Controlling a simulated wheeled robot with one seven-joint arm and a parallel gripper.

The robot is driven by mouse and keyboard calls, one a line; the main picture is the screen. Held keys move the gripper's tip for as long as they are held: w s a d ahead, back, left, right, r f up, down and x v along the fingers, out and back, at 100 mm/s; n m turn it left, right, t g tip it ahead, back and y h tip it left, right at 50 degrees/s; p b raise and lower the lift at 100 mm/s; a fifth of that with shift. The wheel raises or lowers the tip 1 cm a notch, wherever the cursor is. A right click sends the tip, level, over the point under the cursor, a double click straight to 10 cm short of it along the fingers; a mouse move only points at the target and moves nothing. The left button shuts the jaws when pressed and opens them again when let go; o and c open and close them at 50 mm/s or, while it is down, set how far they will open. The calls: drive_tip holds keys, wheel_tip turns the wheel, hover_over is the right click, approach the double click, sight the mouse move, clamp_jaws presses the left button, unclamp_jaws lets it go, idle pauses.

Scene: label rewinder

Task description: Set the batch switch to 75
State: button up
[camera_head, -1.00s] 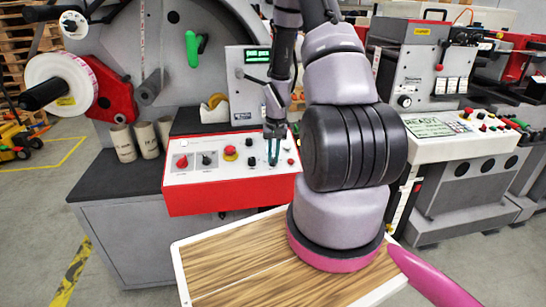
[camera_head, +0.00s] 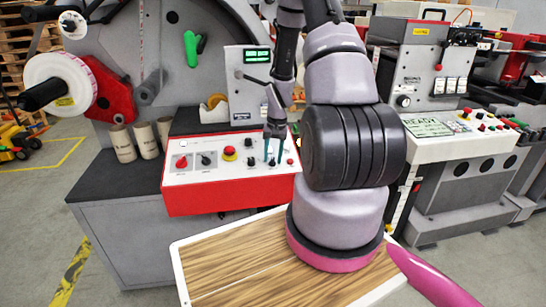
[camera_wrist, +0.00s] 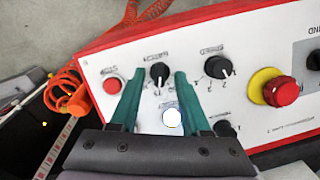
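The batch switch (camera_wrist: 159,72) is a small black knob on a white-topped control panel, with the label BATCH beside it. Its scale marks are too small to read, so I cannot tell its setting. My gripper (camera_wrist: 158,76) is open, with one teal fingertip on each side of the batch switch. Whether the fingers touch the knob is not clear. In the head view my gripper (camera_head: 273,158) points down over the right part of the red-sided control panel (camera_head: 215,192); the switch is too small to make out there.
In the wrist view a red stop button (camera_wrist: 112,85) and the black speed knob (camera_wrist: 219,68) flank the switch. A white button (camera_wrist: 172,118) lies between the fingers, nearer the palm. A red emergency stop (camera_wrist: 282,91) on a yellow base is farther right.

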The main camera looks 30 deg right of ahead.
wheel_tip(320, 180, up, 11)
drive_tip(key=shift+s+d+f, duration=0.15)
drive_tip(key=shift+s+d, duration=0.15)
drive_tip(key=shift+d, duration=0.1)
idle(0.6)
wheel_tip(320, 180, up, 20)
drive_tip(key=n+t, duration=0.1)
drive_tip(key=t, duration=0.2)
hover_over(276, 165)
drive_tip(key=s+a, duration=0.5)
drive_tip(key=a, duration=0.2)
drive_tip(key=s+a+r+n+t, duration=0.1)
drive_tip(key=s+a+r, duration=0.3)
drive_tip(key=s+r, duration=0.2)
drive_tip(key=s+a+r+t+y, duration=0.1)
drive_tip(key=s+a+r+t, duration=0.1)
drive_tip(key=s+r, duration=0.4)
drive_tip(key=s+a, duration=0.1)
drive_tip(key=s, duration=0.1)
drive_tip(key=shift+s+a+r+n+t, duration=0.15)
drive_tip(key=shift+s+a+n+t, duration=0.15)
drive_tip(key=shift+a+n, duration=0.1)
